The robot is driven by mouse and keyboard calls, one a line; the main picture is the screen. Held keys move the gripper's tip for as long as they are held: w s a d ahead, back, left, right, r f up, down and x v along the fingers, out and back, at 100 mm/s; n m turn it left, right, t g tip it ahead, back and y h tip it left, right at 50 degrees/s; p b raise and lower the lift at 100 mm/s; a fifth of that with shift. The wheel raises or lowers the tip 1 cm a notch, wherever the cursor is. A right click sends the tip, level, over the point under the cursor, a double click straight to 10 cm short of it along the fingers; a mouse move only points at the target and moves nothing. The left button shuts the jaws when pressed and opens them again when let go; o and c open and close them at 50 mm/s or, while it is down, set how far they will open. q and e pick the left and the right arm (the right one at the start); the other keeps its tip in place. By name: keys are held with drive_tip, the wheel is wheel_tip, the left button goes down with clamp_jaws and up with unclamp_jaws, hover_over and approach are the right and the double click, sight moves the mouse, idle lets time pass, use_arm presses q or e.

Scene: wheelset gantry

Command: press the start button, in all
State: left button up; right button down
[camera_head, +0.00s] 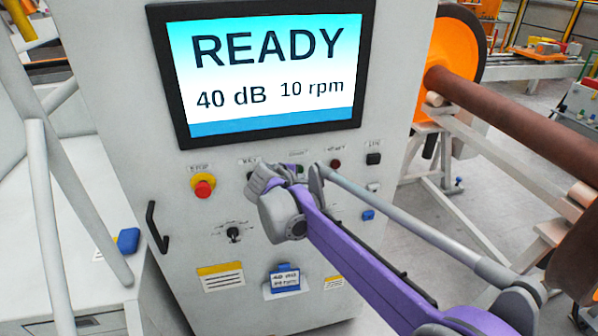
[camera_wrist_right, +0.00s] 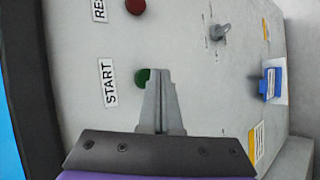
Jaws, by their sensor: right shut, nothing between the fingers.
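The green start button (camera_wrist_right: 141,77) shows in the right wrist view on the grey cabinet front, beside its START label (camera_wrist_right: 108,82). It is partly covered by my right gripper (camera_wrist_right: 157,74), whose fingers are shut and empty. The fingertips overlap the button's edge in this view; I cannot tell whether they touch it. In the head view the right gripper (camera_head: 287,172) is at the button row below the screen and hides much of the start button's area. The screen (camera_head: 265,70) reads READY, 40 dB, 10 rpm. My left gripper is not in view.
A red-and-yellow stop button (camera_head: 203,186) sits left of the gripper, a small red button (camera_head: 335,163) and black switch (camera_head: 373,158) right. A knob (camera_head: 233,234) and black handle (camera_head: 157,227) are lower. A brown shaft with an orange wheel (camera_head: 456,50) stands at right.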

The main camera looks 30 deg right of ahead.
drive_tip(key=shift+w, duration=0.2)
drive_tip(key=shift+w+d, duration=0.15)
drive_tip(key=shift+w, duration=0.1)
drive_tip(key=shift+w+d, duration=0.1)
drive_tip(key=shift+w, duration=0.3)
idle(0.7)
drive_tip(key=shift+s, duration=0.15)
drive_tip(key=shift+s+a, duration=0.25)
drive_tip(key=shift+s, duration=0.45)
drive_tip(key=s, duration=0.2)
drive_tip(key=s+a, duration=0.1)
drive_tip(key=s, duration=0.1)
drive_tip(key=shift+s+a, duration=0.1)
drive_tip(key=shift+s, duration=0.3)
idle(0.6)
